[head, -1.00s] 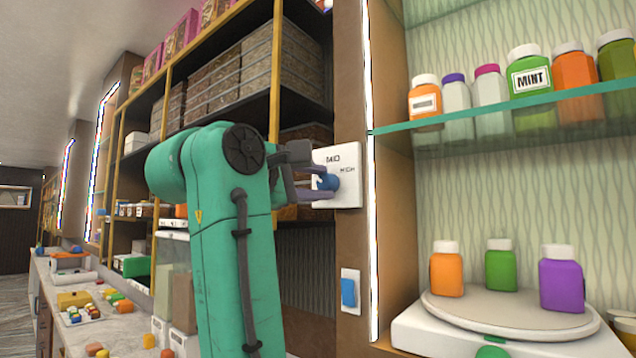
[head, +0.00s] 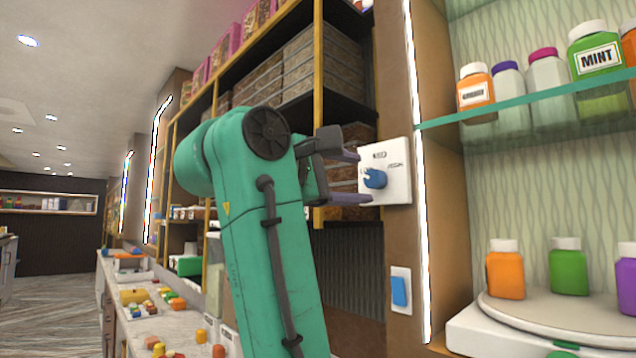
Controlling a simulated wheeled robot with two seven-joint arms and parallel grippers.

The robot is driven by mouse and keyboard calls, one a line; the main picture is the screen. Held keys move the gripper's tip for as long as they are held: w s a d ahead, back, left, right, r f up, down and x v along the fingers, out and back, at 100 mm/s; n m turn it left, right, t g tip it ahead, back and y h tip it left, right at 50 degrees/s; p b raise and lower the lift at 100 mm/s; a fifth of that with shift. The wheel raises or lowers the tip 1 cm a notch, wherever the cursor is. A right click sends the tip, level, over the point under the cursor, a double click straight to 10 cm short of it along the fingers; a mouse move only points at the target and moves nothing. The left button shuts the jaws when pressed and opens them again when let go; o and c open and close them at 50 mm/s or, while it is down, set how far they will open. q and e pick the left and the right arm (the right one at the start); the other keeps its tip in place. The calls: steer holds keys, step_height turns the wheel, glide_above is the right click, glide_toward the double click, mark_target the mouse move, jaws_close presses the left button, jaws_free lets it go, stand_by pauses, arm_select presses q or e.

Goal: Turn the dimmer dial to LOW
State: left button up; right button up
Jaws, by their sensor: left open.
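The dimmer dial is a blue knob (head: 375,179) on a white wall plate (head: 400,188) fixed to the brown post. MID is printed above the knob and HIGH to its upper right. The lettering at its upper left, beside the knob's edge, is small and partly covered. The knob's blue pointer appears to lean left towards that lettering. My left gripper (head: 351,178) is open, its two purple-grey fingers one above the other, just left of the knob. The fingertips look clear of the knob, with nothing between them. My right gripper is not in view.
A blue rocker switch (head: 399,291) sits lower on the same post. A glass shelf (head: 530,108) with jars is at the right, above a round turntable (head: 560,315) bearing bottles. Shelves with boxes (head: 311,66) stand behind my arm. A counter with sweets (head: 140,325) is lower left.

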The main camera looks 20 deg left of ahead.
arm_select(q)
steer(key=b+v, duration=0.5)
steer(key=v, duration=0.6)
steer(key=shift+s+a, duration=0.2)
steer(key=shift+s, duration=0.05)
